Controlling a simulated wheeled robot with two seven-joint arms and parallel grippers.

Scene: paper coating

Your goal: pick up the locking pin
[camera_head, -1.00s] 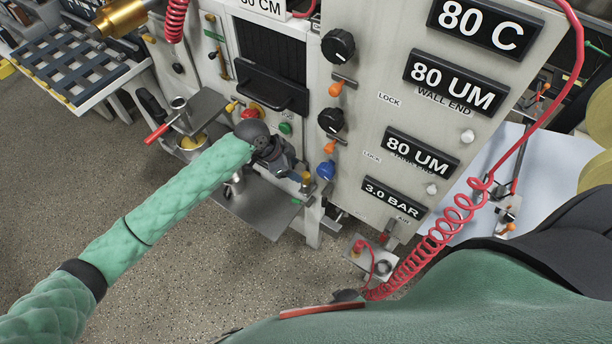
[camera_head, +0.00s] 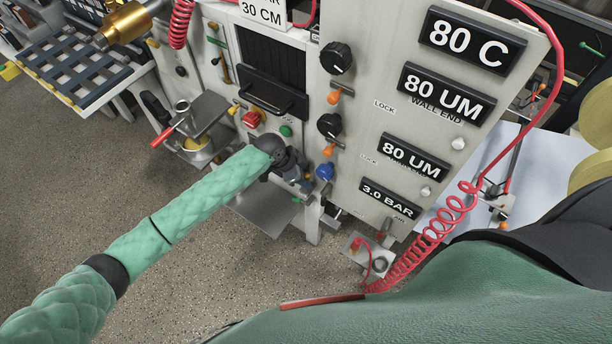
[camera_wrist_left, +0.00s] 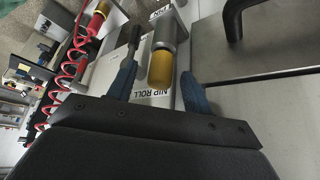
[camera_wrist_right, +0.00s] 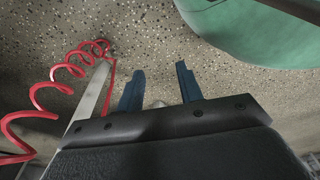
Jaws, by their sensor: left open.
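A metal cylinder with a yellow cap (camera_wrist_left: 161,68) shows in the left wrist view, above a plate marked NIP ROLL; it is the likely locking pin, though its own label is not readable. My left gripper (camera_wrist_left: 157,72) is open, with one blue finger on each side of the cap. I cannot tell whether the fingers touch it. In the head view my left gripper (camera_head: 303,184) is at the machine's front, beside a blue knob (camera_head: 324,171), and hides the capped cylinder. My right gripper (camera_wrist_right: 160,82) is open and empty over the floor.
A grey control panel (camera_head: 385,105) with black displays stands right of my left gripper. A metal shelf (camera_head: 268,213) lies below it. A red coiled hose (camera_head: 425,240) hangs at the right. A black handle (camera_wrist_left: 233,18) shows in the left wrist view. Speckled floor is clear at lower left.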

